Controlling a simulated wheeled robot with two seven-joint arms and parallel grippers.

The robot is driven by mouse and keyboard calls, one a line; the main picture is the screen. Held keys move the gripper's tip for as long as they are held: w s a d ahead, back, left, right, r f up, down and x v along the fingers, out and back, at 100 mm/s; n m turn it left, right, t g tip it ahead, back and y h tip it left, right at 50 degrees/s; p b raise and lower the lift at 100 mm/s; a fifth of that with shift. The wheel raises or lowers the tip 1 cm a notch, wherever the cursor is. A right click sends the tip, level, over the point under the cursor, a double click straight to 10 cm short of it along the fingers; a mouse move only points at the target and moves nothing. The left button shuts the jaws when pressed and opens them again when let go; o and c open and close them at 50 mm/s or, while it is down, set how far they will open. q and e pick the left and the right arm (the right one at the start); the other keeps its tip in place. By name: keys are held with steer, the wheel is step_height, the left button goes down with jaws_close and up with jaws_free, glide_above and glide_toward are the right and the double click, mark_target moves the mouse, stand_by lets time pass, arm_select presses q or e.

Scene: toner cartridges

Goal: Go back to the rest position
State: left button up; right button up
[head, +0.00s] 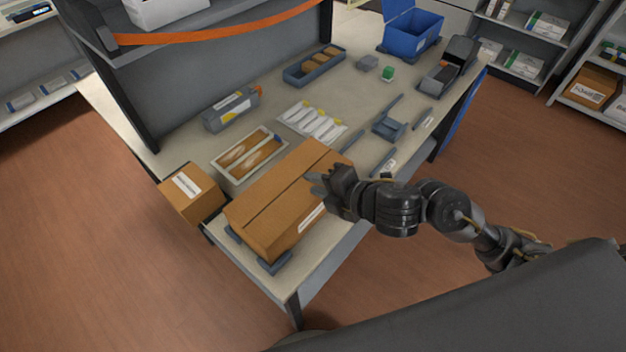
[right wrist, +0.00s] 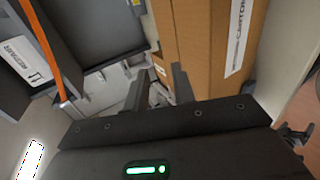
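My right gripper (head: 314,185) is over the right end of the long brown carton (head: 262,218) at the table's near edge. In the right wrist view its two fingers (right wrist: 158,88) stand apart with nothing held between them. The carton (right wrist: 208,45) shows beside the fingers there, with a white label on its side. I cannot tell whether the gripper touches the carton. The carton looks closed, with a seam along its top, and rests on a blue-grey holder (head: 274,267). My left gripper is not in view.
A small brown box (head: 191,192) and a tray with brown packs (head: 221,163) are left of the carton. White packets with yellow ends (head: 312,122), a grey cartridge (head: 231,108) and a blue bin (head: 411,35) are further back. Floor right of the table is clear.

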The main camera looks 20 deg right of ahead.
stand_by(0.4)
steer(key=s+d+f+m+g+h, duration=0.3)
steer(key=s+d+f+m, duration=0.3)
steer(key=s+f+m, duration=0.35)
steer(key=s+d+f+m+g+h, duration=0.4)
steer(key=s+d+f+m, duration=0.3)
steer(key=s+m, duration=0.45)
step_height(320, 180, down, 29)
steer(key=m+g+b, duration=0.1)
steer(key=m, duration=0.1)
steer(key=s+d+f+g, duration=0.1)
steer(key=s+d+f, duration=0.1)
steer(key=s+f, duration=1.2)
steer(key=shift+s+d+f+n+b, duration=0.3)
steer(key=shift+s+f+b, duration=0.1)
steer(key=shift+s, duration=0.6)
